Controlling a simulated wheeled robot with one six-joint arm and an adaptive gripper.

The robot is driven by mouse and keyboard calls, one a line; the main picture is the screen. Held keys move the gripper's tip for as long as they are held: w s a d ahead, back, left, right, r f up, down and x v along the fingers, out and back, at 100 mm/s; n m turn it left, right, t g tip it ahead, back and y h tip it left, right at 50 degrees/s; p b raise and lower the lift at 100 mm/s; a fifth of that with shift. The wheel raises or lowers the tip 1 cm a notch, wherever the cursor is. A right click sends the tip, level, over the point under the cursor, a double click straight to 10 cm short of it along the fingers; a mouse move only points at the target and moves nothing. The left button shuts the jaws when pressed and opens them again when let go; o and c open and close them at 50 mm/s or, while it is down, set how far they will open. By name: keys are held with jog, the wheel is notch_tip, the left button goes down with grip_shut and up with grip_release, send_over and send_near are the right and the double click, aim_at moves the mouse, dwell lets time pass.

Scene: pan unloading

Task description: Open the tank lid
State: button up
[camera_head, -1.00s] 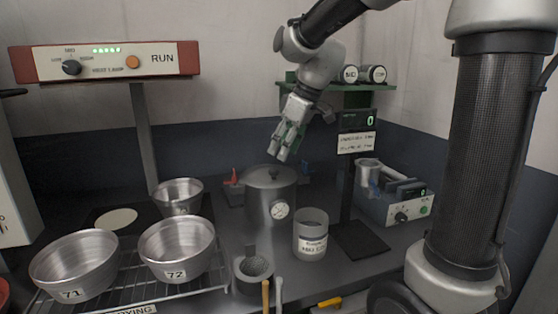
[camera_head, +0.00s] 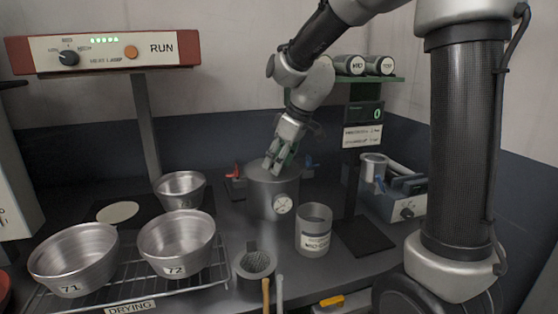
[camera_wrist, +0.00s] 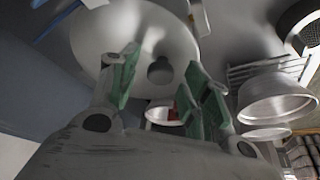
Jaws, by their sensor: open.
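The metal tank (camera_head: 262,200) stands at the middle of the bench with a round gauge on its front. Its lid (camera_wrist: 95,40) is on top and fills much of the upper wrist view. The dark round lid knob (camera_wrist: 160,71) shows between my gripper's fingers in the wrist view. My gripper (camera_head: 275,167) points down just over the lid, and its fingertips hide the knob in the head view. In the wrist view my gripper (camera_wrist: 162,82) is open, with a green-padded finger on either side of the knob. I cannot tell whether a finger touches it.
Steel bowls 71 (camera_head: 75,262) and 72 (camera_head: 177,243) sit on the drying rack at left, with a smaller bowl (camera_head: 180,190) behind. A labelled canister (camera_head: 314,230) stands close at the tank's right. A red valve handle (camera_head: 235,172) is beside the tank.

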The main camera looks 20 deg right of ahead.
grip_shut()
jog(key=shift+w+r, duration=0.1)
jog(key=shift+r, duration=0.05)
